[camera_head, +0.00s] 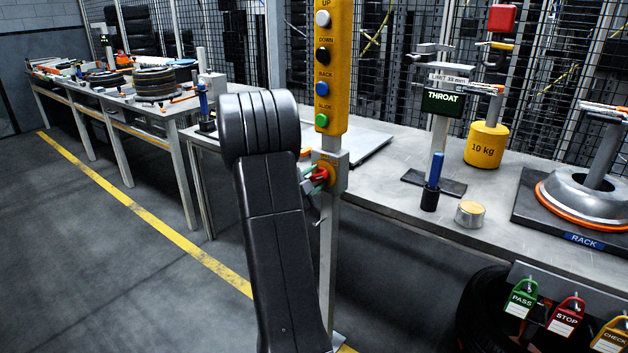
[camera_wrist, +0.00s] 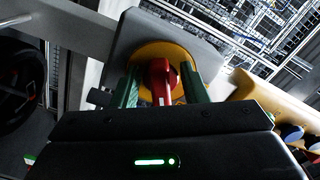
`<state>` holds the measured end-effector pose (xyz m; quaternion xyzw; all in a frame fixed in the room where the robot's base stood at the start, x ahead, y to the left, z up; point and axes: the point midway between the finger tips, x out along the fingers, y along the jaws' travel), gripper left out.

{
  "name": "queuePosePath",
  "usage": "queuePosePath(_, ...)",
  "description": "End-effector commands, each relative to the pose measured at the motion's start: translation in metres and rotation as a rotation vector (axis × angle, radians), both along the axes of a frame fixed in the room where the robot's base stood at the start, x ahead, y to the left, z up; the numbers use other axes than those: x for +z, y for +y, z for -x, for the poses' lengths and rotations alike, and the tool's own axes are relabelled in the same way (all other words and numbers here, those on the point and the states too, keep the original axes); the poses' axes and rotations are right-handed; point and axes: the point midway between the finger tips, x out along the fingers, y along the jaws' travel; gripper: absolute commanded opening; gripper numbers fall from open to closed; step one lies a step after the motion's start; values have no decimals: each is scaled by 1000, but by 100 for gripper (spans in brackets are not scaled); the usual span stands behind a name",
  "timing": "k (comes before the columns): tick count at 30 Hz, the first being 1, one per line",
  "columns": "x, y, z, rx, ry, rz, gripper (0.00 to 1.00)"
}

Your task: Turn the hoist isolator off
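The hoist isolator is a red rotary handle on a round yellow plate (camera_head: 328,170), fixed to a grey box on the post below the yellow button panel. In the wrist view the red handle (camera_wrist: 162,82) sits in the middle of the yellow plate (camera_wrist: 160,55), pointing roughly up and down the picture. My gripper (camera_wrist: 160,78) is open, with one green finger on each side of the handle. A gap shows at the left finger; the right finger is very near the handle, and contact is unclear. In the head view my arm partly hides the gripper.
The yellow panel (camera_head: 331,70) with UP, DOWN, BACK and SLIDE buttons stands just above. A workbench (camera_head: 395,185) behind holds a 10 kg weight (camera_head: 486,146) and a throat gauge (camera_head: 443,103). Padlocks (camera_head: 521,302) hang at lower right. The floor at left is clear.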

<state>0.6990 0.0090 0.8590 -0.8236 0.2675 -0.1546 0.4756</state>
Motion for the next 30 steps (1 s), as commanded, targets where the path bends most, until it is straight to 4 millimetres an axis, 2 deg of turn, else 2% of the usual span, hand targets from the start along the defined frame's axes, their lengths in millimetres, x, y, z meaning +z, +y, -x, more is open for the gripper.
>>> queuePosePath(8, 0, -1, -1, 0, 0, 0, 38)
queuePosePath(12, 0, -1, -1, 0, 0, 0, 11)
queuePosePath(14, 0, -1, -1, 0, 0, 0, 0)
queuePosePath(23, 0, -1, 0, -1, 15, 20, 0)
queuePosePath(30, 0, -1, 0, -2, 85, 113, 0)
